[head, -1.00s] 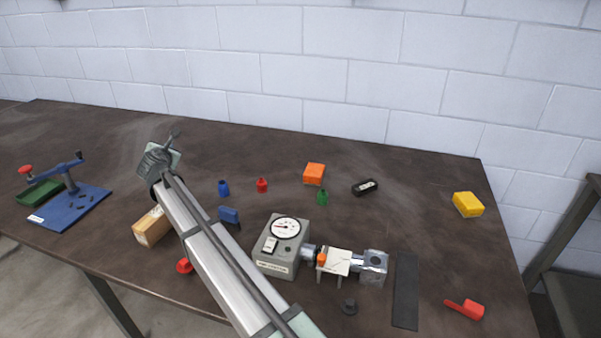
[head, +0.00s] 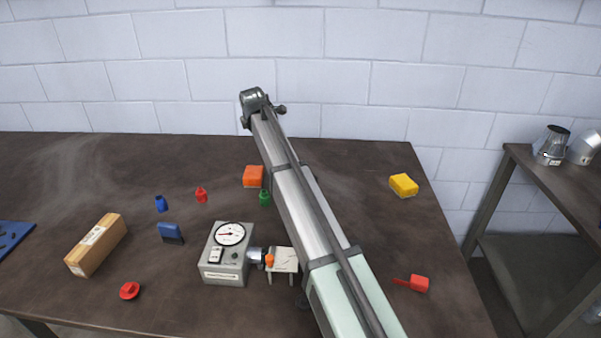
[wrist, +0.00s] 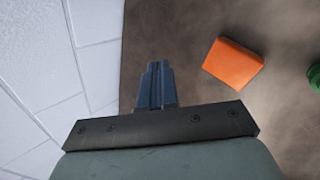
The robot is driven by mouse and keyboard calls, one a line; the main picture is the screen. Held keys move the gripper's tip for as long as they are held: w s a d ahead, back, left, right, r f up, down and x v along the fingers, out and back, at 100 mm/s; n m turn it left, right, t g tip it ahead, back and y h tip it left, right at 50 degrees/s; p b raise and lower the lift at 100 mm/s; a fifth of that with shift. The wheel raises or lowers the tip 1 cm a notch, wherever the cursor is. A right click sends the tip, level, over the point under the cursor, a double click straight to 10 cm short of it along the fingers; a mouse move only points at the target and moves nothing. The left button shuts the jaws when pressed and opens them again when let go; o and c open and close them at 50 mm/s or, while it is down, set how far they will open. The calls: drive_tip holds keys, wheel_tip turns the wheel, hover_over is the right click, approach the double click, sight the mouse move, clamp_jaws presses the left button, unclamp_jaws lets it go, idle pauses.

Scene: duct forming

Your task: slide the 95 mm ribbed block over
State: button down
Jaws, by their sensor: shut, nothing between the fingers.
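My gripper (wrist: 157,82) shows in the wrist view with its two dark blue fingers together and nothing between them. It is above the table near the wall-side edge, to the left of an orange block (wrist: 232,63) in that view and apart from it. In the head view the arm reaches toward the wall, and the fingers cannot be made out. No block shows clear ribs or a size mark, so I cannot tell which is the 95 mm ribbed block. The orange block (head: 253,177) and a yellow block (head: 403,185) lie on the table.
A grey gauge box (head: 227,272) stands at the front with a small white stand (head: 284,259) beside it. A brown box (head: 97,244), blue block (head: 171,233), small bottles and red pieces lie around. Metal duct pieces (head: 551,147) stand on a right-hand table. The back left is clear.

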drive_tip(key=s+d+f+m+g, duration=0.1)
drive_tip(key=d+f, duration=0.3)
drive_tip(key=d, duration=0.5)
drive_tip(key=s+d+f+m+g, duration=0.2)
drive_tip(key=d+f+g, duration=0.2)
drive_tip(key=d, duration=0.5)
drive_tip(key=s+d+f+m+g, duration=0.2)
drive_tip(key=d+f, duration=0.2)
drive_tip(key=d, duration=0.5)
drive_tip(key=shift+s+d+f+m+g, duration=0.2)
drive_tip(key=shift+f+m+g, duration=0.1)
drive_tip(key=shift+f+g, duration=0.1)
drive_tip(key=a, duration=1.1)
drive_tip(key=shift+w+a, duration=0.1)
drive_tip(key=shift+a, duration=0.1)
drive_tip(key=shift+a+f, duration=0.15)
drive_tip(key=shift+a, duration=0.1)
drive_tip(key=shift+d+f, duration=0.1)
drive_tip(key=shift+f, duration=0.55)
